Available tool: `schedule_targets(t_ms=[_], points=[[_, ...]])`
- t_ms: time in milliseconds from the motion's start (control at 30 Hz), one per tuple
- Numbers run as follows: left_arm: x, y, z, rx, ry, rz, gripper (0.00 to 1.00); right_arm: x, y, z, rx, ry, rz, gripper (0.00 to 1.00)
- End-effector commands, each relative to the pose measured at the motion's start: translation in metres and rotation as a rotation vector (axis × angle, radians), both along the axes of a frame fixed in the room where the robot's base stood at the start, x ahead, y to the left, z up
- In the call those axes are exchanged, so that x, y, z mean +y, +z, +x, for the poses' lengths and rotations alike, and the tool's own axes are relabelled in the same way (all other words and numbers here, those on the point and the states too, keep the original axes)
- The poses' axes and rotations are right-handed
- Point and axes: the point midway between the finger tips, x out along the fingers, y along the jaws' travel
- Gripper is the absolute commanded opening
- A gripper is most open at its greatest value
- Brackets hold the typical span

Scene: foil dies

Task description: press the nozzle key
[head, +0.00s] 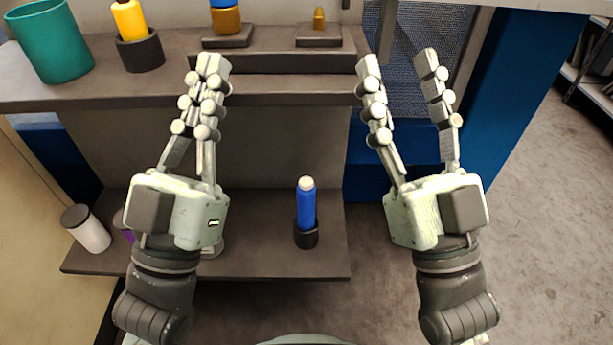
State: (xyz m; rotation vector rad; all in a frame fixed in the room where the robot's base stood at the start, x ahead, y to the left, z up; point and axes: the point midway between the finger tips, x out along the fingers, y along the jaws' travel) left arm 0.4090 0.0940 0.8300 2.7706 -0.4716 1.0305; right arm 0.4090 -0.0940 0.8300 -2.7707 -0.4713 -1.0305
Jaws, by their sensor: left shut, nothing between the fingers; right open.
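A grey key-like block (318,41) with a small brass nozzle-shaped piece (319,19) on it sits on a raised strip at the back of the upper shelf. A similar block (228,41) to its left bears an orange-brown and blue piece (226,20), cut off by the top edge. My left gripper (212,65) is shut and empty, its tips just below the left block in the picture. My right gripper (398,64) is open and empty, to the right of the nozzle block and apart from it in the picture.
A teal cup (50,40) and a yellow piece in a dark holder (140,51) stand on the upper shelf's left. A blue white-topped cylinder (306,208) stands in a dark holder on the lower shelf (270,262). A white cylinder (88,230) is at lower left. Open floor lies right.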

Motion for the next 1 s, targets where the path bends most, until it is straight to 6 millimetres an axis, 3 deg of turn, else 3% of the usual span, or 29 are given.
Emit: schedule_targets(t_ms=[133, 500, 1000], points=[[0.0001, -0.0005, 0.0004, 0.001, 0.0, 0.0, 0.0, -0.0001, -0.0004, 0.0003, 0.001, 0.0, 0.0, 0.46], [0.0002, -0.0005, 0.0004, 0.002, 0.001, 0.001, 0.0, -0.0003, -0.0005, 0.0004, 0.001, -0.001, -0.001, 0.0], [0.0002, -0.0005, 0.0006, 0.002, 0.001, 0.001, 0.0, -0.0003, -0.0005, 0.0005, 0.002, -0.001, -0.001, 0.0]])
